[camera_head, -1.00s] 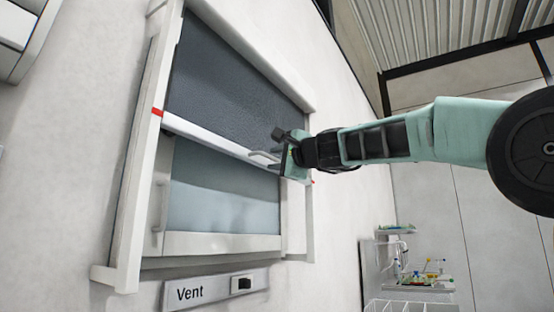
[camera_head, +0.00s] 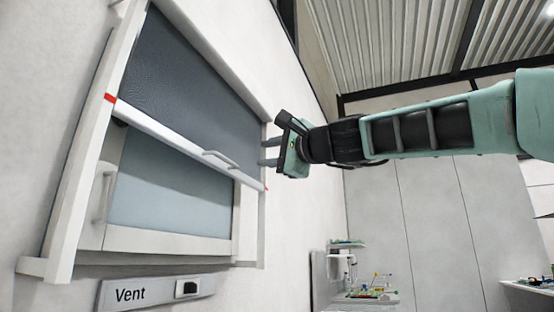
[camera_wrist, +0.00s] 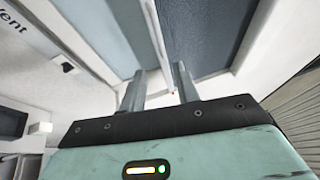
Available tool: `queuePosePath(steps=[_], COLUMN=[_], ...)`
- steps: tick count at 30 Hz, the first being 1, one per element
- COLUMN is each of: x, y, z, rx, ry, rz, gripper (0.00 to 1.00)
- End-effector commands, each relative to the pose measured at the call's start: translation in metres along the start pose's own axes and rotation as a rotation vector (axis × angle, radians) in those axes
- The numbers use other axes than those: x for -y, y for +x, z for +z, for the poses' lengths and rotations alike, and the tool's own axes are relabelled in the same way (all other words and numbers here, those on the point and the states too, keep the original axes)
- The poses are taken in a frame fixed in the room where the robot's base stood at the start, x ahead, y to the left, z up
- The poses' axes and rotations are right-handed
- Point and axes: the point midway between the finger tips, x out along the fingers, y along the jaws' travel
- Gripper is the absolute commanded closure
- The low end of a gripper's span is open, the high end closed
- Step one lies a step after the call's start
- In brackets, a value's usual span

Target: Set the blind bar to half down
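The white blind bar (camera_head: 165,136) runs across the window at the lower edge of the dark blind (camera_head: 190,75). Its left end is level with a red mark (camera_head: 110,98) on the frame, and its right end is close to another red mark (camera_head: 266,188). A small handle (camera_head: 220,160) sticks out from the bar. My gripper (camera_head: 269,152) is open and empty, to the right of the handle and apart from it. In the wrist view my gripper (camera_wrist: 160,86) shows two separated fingers with nothing between them. The bar (camera_wrist: 155,38) lies beyond them.
Below the bar is the pale window pane (camera_head: 170,195) with its own handle (camera_head: 104,195). A "Vent" plate with a black switch (camera_head: 187,288) is on the wall underneath. A sink or shelf area with small items (camera_head: 365,292) stands at lower right.

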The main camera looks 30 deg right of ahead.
Motion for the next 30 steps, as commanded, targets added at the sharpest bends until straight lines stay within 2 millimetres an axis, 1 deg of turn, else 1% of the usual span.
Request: queuePosePath(steps=[1,3,12,30], x=[-0.004,-0.004,-0.003,-0.002], y=[-0.005,-0.01,-0.022,-0.024], z=[-0.003,-0.003,-0.001,0.0], rx=[-0.006,-0.004,-0.003,-0.003], ry=[-0.003,-0.004,-0.003,-0.002], rz=[-0.008,-0.009,-0.002,0.003], gripper=[0.68,0.68,0.68,0.68])
